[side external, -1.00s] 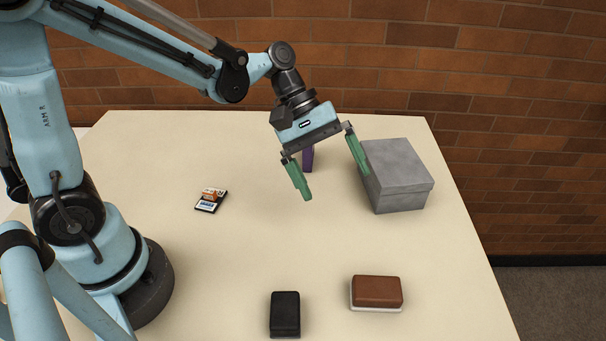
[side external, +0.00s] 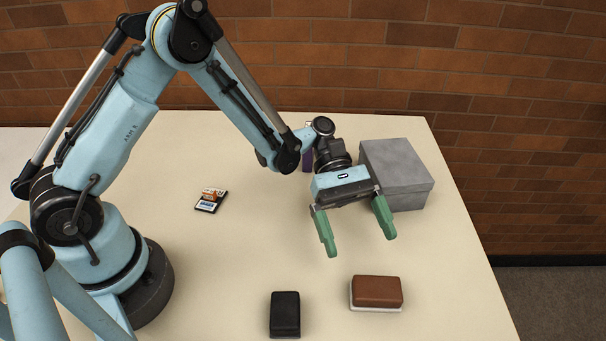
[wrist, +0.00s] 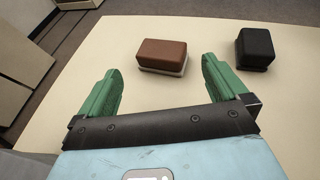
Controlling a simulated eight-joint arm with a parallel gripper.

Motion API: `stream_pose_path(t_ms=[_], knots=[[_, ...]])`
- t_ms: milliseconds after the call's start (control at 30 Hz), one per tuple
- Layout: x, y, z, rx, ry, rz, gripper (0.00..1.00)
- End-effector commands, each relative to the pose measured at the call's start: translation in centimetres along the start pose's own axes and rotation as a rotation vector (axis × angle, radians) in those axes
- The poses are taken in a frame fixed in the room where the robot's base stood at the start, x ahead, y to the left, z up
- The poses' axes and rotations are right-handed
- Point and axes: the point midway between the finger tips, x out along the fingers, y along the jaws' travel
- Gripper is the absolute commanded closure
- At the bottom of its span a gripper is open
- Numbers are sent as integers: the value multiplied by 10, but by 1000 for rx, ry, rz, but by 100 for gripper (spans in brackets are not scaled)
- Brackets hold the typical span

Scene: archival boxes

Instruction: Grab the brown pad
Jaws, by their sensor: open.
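The brown pad (side external: 378,291) is a rounded block with a white base layer, lying on the table near the front right in the side external view. In the wrist view the brown pad (wrist: 163,53) lies ahead of my gripper, between the lines of its two fingers. My gripper (side external: 361,237) has green fingers spread wide apart and nothing between them. It hangs above the table, behind the pad and apart from it. The fingers also frame the lower part of the wrist view (wrist: 163,80).
A black block (side external: 285,313) lies left of the brown pad. A grey lidded box (side external: 405,178) stands close behind my gripper. Small cards (side external: 211,200) lie at left, and a purple object (side external: 308,160) is partly hidden behind my arm. The table between gripper and pad is clear.

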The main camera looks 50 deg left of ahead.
Motion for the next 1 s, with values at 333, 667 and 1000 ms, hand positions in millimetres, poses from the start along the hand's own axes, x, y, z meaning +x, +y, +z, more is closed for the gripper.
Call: stream_pose_path(t_ms=[333, 667, 1000], knots=[[33, 0, -1, 1, 1, -1, 0], [74, -1, -4, 2, 2, -1, 0], [78, -1, -4, 1, 2, 1, 6]])
